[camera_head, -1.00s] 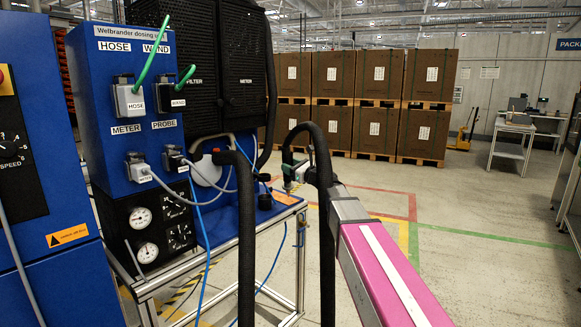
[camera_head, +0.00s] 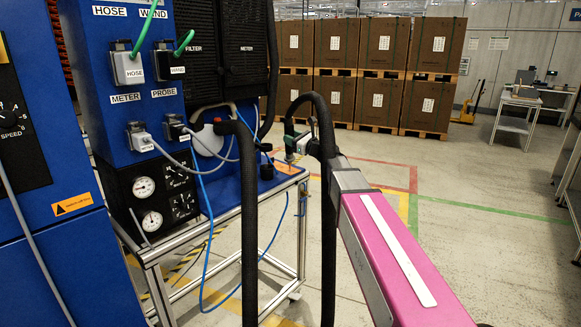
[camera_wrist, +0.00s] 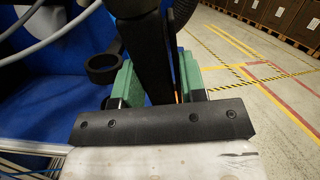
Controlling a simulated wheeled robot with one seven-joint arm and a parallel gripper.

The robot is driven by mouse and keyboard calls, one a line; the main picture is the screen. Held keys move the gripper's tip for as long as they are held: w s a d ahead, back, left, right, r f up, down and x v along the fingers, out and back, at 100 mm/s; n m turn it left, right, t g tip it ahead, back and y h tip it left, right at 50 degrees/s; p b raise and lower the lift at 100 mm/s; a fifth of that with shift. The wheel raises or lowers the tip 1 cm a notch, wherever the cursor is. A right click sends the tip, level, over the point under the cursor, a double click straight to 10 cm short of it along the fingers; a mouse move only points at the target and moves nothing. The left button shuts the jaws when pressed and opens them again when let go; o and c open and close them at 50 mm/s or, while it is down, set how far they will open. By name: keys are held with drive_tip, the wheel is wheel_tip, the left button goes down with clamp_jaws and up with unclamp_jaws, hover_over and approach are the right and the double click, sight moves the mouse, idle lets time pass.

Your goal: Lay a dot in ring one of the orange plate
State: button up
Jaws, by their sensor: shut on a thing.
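My gripper (camera_head: 299,144), with green fingers, is shut on a black wand (camera_wrist: 153,60), which stands between the fingers in the wrist view. A thick black hose (camera_head: 308,97) loops up from the held wand and over my wrist. The orange plate (camera_head: 290,170) lies on the front right corner of the blue bench top, just below my gripper. Its rings are too small to make out, and my gripper and the hose partly cover the area. The wand's tip is hidden in the wrist view, so I cannot tell whether it touches the plate.
A black ring holder (camera_wrist: 103,69) stands left of my fingers in the wrist view. The blue dosing unit (camera_head: 115,95) with plugs, cables and gauges rises at left. A second thick black hose (camera_head: 248,220) hangs before the bench. The floor (camera_head: 480,200) at right is open.

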sight(292, 127)
drive_tip(key=o, duration=0.6)
drive_tip(key=shift+c, duration=0.2)
drive_tip(key=shift+r, duration=0.15)
drive_tip(key=shift+r, duration=2.9)
